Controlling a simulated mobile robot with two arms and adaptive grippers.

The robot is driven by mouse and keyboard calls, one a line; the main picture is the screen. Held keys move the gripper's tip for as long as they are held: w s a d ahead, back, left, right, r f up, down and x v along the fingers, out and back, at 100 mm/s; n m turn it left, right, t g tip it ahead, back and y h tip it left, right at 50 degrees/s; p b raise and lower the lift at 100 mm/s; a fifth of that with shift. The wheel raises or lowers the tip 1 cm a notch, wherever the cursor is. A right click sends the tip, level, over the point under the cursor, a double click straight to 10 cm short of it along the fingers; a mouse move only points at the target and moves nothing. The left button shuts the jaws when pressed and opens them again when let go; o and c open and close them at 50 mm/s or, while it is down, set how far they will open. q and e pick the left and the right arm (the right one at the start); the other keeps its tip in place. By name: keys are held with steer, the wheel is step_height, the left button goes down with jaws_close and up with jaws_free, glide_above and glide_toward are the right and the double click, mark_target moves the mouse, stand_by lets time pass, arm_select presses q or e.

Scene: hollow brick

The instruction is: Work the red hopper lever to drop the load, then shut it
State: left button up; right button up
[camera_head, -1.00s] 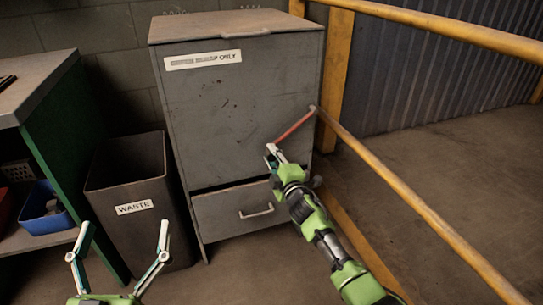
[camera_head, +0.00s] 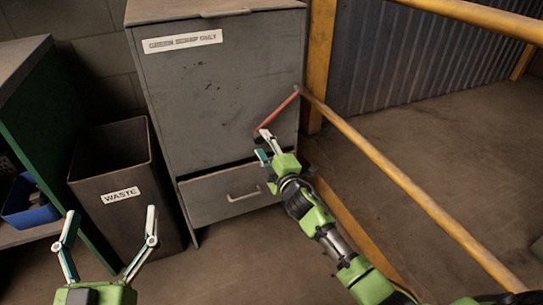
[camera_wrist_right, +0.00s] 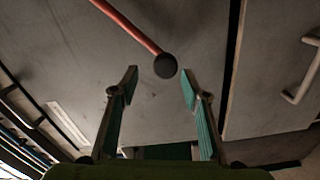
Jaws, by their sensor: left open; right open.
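The red lever (camera_head: 279,111) is on the right side of the grey hopper cabinet (camera_head: 215,90), sloping down to the left from its upper right end. In the right wrist view the red lever (camera_wrist_right: 128,25) ends in a dark round knob (camera_wrist_right: 165,66), just beyond and between my fingertips. My right gripper (camera_head: 264,143) is open at the lever's lower end; it also shows open in the right wrist view (camera_wrist_right: 160,84). I see no grip on the knob. My left gripper (camera_head: 112,213) is open and empty, in front of the waste bin. A drawer (camera_head: 215,198) sits at the cabinet's bottom.
The waste bin (camera_head: 88,183) stands left of the cabinet. A green-sided bench (camera_head: 35,125) with a blue tray (camera_head: 38,212) is at the far left. A yellow rail (camera_head: 390,170) runs along the right, near my right arm. The floor beyond it is clear.

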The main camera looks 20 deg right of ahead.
steer(key=s, duration=0.6)
steer(key=shift+s+d, duration=0.15)
steer(key=shift+s, duration=0.1)
steer(key=shift+r, duration=0.1)
stand_by(1.4)
